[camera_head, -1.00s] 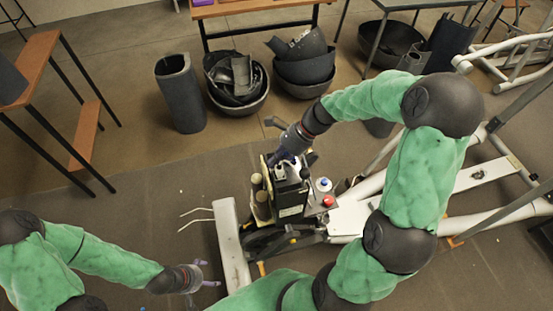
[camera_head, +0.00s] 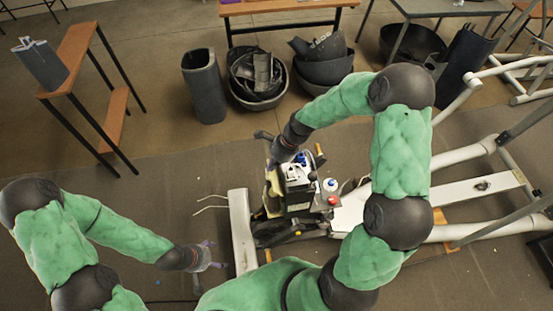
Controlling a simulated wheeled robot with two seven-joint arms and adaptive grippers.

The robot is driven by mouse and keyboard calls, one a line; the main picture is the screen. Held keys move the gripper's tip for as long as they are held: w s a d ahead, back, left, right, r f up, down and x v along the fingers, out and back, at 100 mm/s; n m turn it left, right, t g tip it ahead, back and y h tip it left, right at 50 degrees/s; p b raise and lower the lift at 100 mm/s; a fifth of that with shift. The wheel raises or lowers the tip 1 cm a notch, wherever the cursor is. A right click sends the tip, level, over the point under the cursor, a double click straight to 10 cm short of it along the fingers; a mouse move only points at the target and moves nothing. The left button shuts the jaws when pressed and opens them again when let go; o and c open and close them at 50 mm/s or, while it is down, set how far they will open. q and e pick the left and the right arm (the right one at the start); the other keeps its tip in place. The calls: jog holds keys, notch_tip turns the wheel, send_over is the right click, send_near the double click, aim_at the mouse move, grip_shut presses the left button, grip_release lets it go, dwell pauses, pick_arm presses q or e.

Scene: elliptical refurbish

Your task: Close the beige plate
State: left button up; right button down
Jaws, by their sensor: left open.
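The beige plate (camera_head: 272,185) shows as a narrow pale strip on the left side of the dark machine unit (camera_head: 298,200), at the front end of the elliptical trainer. Its exact angle is hard to tell. My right gripper (camera_head: 292,157) is at the top of this unit, close to the plate's upper end. Its fingers are partly hidden against the unit, so I cannot tell whether they touch the plate. My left gripper (camera_head: 212,257) is open and empty, left of the trainer's white crossbar (camera_head: 243,232), apart from the unit.
A red-capped bottle (camera_head: 333,201) and a blue-capped bottle (camera_head: 330,185) stand right of the unit. Thin pale wires (camera_head: 210,204) stick out left. Black bowls with scrap (camera_head: 258,80) and a dark bin (camera_head: 205,88) stand behind. The floor left of the crossbar is mostly clear.

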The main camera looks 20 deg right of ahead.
jog(key=shift+w+a+f+p, duration=0.1)
jog(key=shift+a+f+p, duration=0.05)
jog(key=shift+a+p, duration=0.45)
jog(key=shift+w+a+f+p, duration=0.15)
jog(key=shift+a+p, duration=0.2)
jog(key=shift+p, duration=0.35)
pick_arm(q)
jog(key=shift+r+p, duration=0.8)
jog(key=shift+r, duration=1.55)
pick_arm(e)
jog(key=a+x, duration=0.1)
jog(key=x, duration=0.6)
jog(key=shift+w+a+r, duration=0.2)
jog(key=shift+a+r, duration=0.05)
jog(key=shift+r, duration=0.1)
jog(key=shift+f, duration=0.1)
pick_arm(q)
jog(key=shift+r, duration=0.1)
